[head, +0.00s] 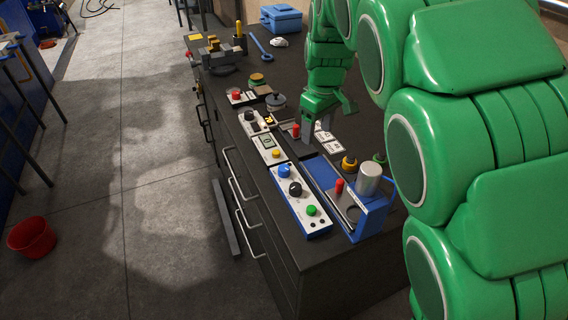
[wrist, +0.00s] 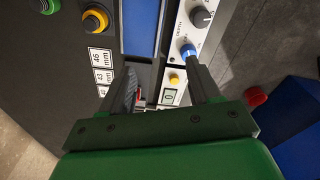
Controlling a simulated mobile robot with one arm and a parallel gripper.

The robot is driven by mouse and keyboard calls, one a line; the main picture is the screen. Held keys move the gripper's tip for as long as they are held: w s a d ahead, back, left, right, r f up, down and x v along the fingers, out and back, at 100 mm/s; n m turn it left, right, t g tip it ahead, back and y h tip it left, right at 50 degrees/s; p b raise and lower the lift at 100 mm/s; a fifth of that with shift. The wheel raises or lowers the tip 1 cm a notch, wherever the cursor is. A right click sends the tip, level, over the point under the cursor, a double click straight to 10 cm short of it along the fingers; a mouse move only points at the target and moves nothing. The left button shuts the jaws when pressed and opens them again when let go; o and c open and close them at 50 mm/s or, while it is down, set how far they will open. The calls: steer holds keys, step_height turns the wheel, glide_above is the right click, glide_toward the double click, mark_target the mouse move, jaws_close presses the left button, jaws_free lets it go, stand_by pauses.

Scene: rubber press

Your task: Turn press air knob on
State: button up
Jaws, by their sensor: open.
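The press control panel (head: 303,218) is a long white plate at the bench's front edge. It carries a blue knob (head: 284,170), a black knob (head: 295,188) and a green button (head: 311,210). I cannot read which is the air knob. The blue press (head: 372,222) with a grey cylinder stands right of the panel. My gripper (head: 317,133) is open and empty, pointing down over the bench, behind and right of the blue knob. In the wrist view my gripper (wrist: 165,72) shows its fingers apart, with the blue knob (wrist: 188,50) near the right finger and the black knob (wrist: 200,17) beyond.
A smaller panel with a yellow button (head: 276,153) adjoins the control panel. Yellow (head: 349,163) and green ring-shaped parts sit beside white number labels (head: 328,142). Dark fixtures and a blue toolbox (head: 281,18) stand farther back. A red bucket (head: 32,237) is on the floor.

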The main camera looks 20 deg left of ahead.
mark_target(284, 167)
steer(key=a+f+n, duration=0.1)
steer(key=a+f, duration=0.1)
steer(key=s+a+f+n, duration=0.1)
steer(key=a+f, duration=0.1)
steer(key=a, duration=0.1)
steer(key=a+f+n+g, duration=0.1)
steer(key=a+f, duration=0.1)
steer(key=a, duration=0.1)
steer(key=shift+s, duration=0.15)
steer(key=shift+s+f, duration=0.2)
steer(key=shift+f, duration=3.65)
steer(key=shift+c, duration=0.3)
steer(key=c, duration=1)
